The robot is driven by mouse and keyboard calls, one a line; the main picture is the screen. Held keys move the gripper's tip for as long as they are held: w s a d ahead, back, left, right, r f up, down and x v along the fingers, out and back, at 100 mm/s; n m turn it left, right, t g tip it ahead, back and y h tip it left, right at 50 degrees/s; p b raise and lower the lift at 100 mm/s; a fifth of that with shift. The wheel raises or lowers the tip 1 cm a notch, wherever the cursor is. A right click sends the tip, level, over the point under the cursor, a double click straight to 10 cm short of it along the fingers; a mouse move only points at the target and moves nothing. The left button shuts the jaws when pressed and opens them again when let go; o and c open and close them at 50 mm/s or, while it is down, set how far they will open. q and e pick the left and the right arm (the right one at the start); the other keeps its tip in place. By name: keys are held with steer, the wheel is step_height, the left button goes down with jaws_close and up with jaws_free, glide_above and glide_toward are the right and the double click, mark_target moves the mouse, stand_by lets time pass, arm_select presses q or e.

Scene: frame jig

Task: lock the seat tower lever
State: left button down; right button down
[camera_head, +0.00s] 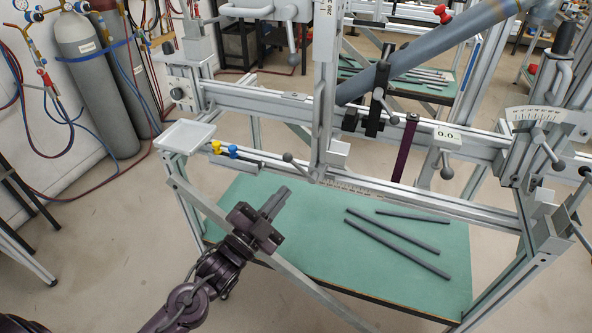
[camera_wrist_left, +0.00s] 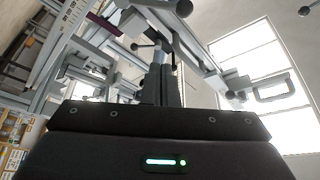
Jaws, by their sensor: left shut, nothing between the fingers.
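The upright aluminium tower (camera_head: 326,90) stands at mid-frame on the long horizontal rail, and I take it to be the seat tower. A lever with a grey ball knob (camera_head: 287,157) sticks out to the left at its foot, tilted. My left gripper (camera_head: 279,192) is shut and empty, below and slightly left of that knob, apart from it in the picture. In the left wrist view the closed fingers (camera_wrist_left: 160,88) point up toward the jig, with a ball-ended lever (camera_wrist_left: 137,46) just left of their tips. My right gripper is not in view.
Below the jig a green shelf (camera_head: 230,205) holds several dark tubes (camera_head: 397,243). A white tray (camera_head: 184,136) sits at the left corner, near small yellow and blue pieces (camera_head: 232,151). Other levers (camera_head: 446,160) and a dial tower (camera_head: 533,125) stand right. Gas cylinders (camera_head: 88,75) stand far left.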

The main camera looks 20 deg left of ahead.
arm_select(q)
steer(key=p+x, duration=0.2)
steer(key=x, duration=0.9)
steer(key=a+f, duration=0.3)
steer(key=shift+s+a+f+p, duration=0.15)
steer(key=shift+s+p, duration=0.05)
steer(key=shift+p, duration=0.2)
steer(key=shift+a+f+n+y+b, duration=0.15)
steer(key=shift+n+y+b, duration=0.2)
steer(key=shift+n, duration=0.25)
